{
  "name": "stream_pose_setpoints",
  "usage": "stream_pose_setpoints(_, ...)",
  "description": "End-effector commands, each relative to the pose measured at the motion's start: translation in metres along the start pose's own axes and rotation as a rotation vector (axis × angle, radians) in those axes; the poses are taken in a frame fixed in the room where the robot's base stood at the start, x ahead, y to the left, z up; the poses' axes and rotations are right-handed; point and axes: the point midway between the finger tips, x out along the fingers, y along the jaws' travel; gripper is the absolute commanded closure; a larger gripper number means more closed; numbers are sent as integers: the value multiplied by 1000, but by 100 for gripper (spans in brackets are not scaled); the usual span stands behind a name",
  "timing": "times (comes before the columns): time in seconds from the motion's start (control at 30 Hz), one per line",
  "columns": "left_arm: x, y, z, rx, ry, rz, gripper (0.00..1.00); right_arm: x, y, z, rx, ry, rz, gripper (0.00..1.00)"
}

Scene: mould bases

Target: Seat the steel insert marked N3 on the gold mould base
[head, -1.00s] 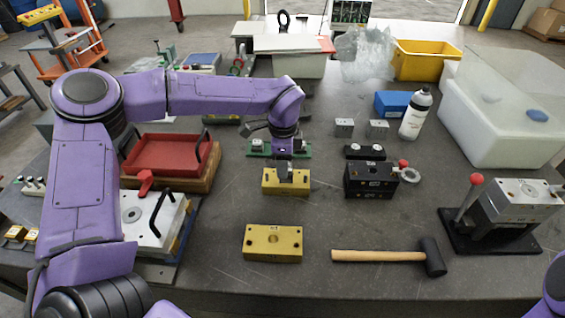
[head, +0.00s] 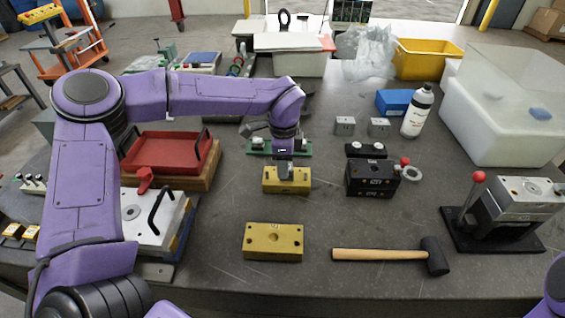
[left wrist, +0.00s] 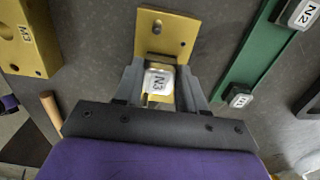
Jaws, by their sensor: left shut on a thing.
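My left gripper (head: 284,172) is shut on the steel insert marked N3 (left wrist: 159,83), seen between its fingers in the left wrist view. It is right at the rear gold mould base (head: 289,187), which also shows in the left wrist view (left wrist: 167,32). The fingers hide the insert in the head view, and I cannot tell whether it touches the base or sits just above it. A second gold block (head: 258,243) lies nearer the front edge; its mark looks like M3 in the left wrist view (left wrist: 27,34). My right gripper is out of view.
A green rack (head: 301,150) with other small inserts stands just behind. A black block (head: 371,181) is to the right. A mallet (head: 375,255) lies in front, a lever press (head: 500,215) far right. A red tray (head: 165,153) and white plate (head: 143,222) are left.

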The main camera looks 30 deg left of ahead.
Motion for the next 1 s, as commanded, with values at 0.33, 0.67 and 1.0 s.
stream_pose_setpoints(0.33, 7, 0, 0, 0, 1, -1, 100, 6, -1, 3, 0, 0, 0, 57)
stream_pose_setpoints(0.67, 12, 0, 0, 0, 1, -1, 100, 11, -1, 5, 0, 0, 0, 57)
stream_pose_setpoints(1.0, 12, 0, 0, 0, 1, -1, 40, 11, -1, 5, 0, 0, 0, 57)
